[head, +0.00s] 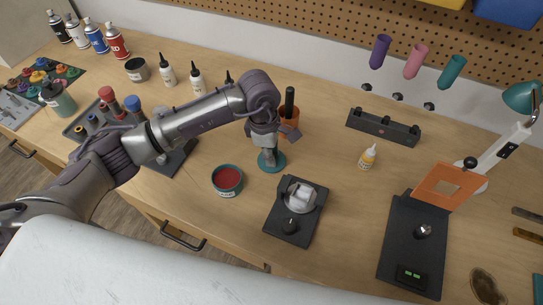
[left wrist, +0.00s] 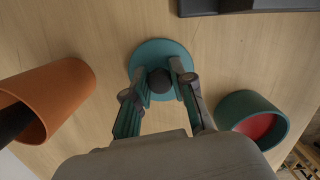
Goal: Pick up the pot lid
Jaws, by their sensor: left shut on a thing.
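The pot lid (head: 272,165) is a flat teal disc. In the left wrist view the lid (left wrist: 150,50) shows a round black knob (left wrist: 160,80) at its middle. My left gripper (head: 268,148) is above the lid, and in the left wrist view its fingers (left wrist: 161,78) are shut on the knob from both sides. I cannot tell whether the lid touches the table. A teal pot (head: 227,190) with red contents stands open to the left and nearer. The pot also shows at the right of the left wrist view (left wrist: 240,106). My right gripper is not in view.
An orange cup (head: 290,118) with a black handle in it stands just behind the lid; it also shows in the left wrist view (left wrist: 65,90). A black device (head: 310,220) with a dial lies nearer right. Bottles (head: 167,75) stand behind. Clear wood surrounds the small bottle (head: 367,160).

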